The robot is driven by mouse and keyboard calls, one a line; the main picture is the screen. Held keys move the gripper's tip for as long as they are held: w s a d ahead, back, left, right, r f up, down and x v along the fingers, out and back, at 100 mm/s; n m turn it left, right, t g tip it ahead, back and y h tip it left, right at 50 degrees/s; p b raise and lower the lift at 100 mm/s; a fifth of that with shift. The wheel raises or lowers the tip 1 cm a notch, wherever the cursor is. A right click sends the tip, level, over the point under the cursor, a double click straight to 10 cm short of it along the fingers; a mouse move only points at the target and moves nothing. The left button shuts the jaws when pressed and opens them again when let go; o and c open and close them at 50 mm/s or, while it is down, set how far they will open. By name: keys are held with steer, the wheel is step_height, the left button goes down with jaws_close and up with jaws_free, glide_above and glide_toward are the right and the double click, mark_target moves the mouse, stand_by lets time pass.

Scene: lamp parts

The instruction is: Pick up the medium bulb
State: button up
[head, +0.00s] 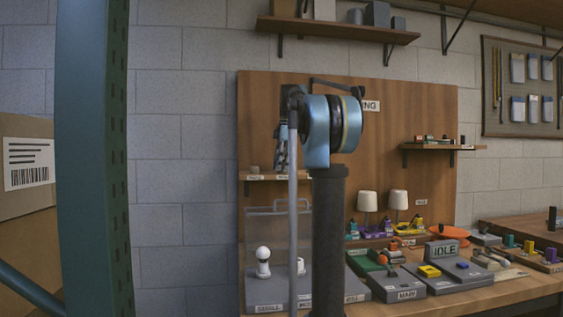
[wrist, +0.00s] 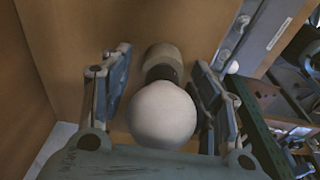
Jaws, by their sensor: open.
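A bulb with a round white globe (wrist: 162,116) fills the middle of the wrist view. A dark collar and a pale round part show beyond the globe. I take it for the medium bulb, but its label cannot be read. My gripper (wrist: 165,92) is open, with one finger on each side of the globe and visible gaps between. In the head view my gripper (head: 282,150) is in front of the wooden back panel, just above a small labelled shelf (head: 262,177). The bulb between the fingers cannot be made out there.
Two lamps with white shades (head: 368,201) stand further right. A grey unit with an IDLE display (head: 444,250) is on the bench. A green post (head: 92,150) rises at left.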

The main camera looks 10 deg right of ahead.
steer(key=c, duration=1)
steer(key=shift+r, duration=0.1)
